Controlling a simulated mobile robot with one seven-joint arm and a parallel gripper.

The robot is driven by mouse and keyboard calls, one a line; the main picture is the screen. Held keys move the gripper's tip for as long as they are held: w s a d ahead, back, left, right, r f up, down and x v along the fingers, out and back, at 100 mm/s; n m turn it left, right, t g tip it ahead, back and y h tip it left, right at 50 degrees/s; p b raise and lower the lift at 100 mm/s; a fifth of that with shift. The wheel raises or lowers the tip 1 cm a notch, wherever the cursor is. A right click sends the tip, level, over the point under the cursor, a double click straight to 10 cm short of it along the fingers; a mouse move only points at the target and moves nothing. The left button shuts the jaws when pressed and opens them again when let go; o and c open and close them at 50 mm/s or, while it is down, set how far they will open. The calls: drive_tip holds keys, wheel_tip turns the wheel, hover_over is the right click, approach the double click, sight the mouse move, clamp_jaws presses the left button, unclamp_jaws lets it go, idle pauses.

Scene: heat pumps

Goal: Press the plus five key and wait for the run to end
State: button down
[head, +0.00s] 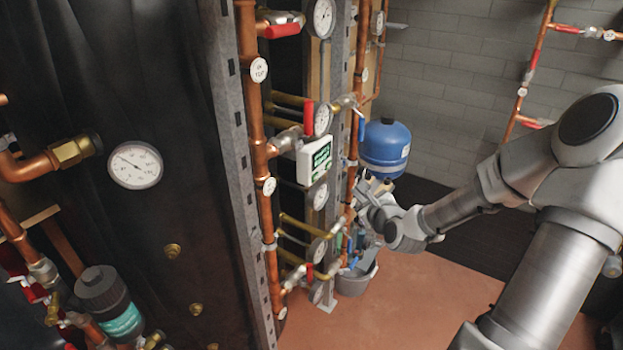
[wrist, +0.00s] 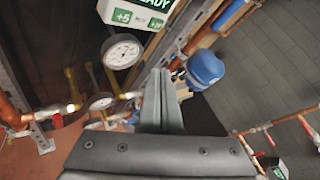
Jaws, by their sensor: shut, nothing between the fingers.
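A small white control box (head: 314,160) with a green display is mounted among the copper pipes in the head view. In the wrist view the box (wrist: 138,12) is at the top edge, cut off, with part of the word "READY" showing. Below the display are a green plus five key (wrist: 122,16) at the left and another green key (wrist: 155,23) at the right. My gripper (wrist: 160,75) is shut and empty, its fingertips below the box and apart from it in the picture. In the head view my gripper (head: 366,190) is right of and below the box, partly hidden by pipes.
A round gauge (wrist: 122,51) sits just under the box. Copper pipes (head: 262,170), valves with red levers and a grey metal post (head: 232,130) surround the box. A blue tank (head: 386,145) stands behind my gripper. The reddish floor (head: 400,300) is clear below my arm.

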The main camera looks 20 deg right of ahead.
sight(315, 177)
drive_tip(key=w+a+b, duration=0.4)
drive_tip(key=w+a, duration=0.1)
drive_tip(key=w, duration=0.2)
drive_tip(key=shift+a, duration=0.2)
idle(0.4)
drive_tip(key=shift+w+a, duration=0.1)
idle(1.9)
drive_tip(key=shift+w+a, duration=0.2)
drive_tip(key=shift+w, duration=0.05)
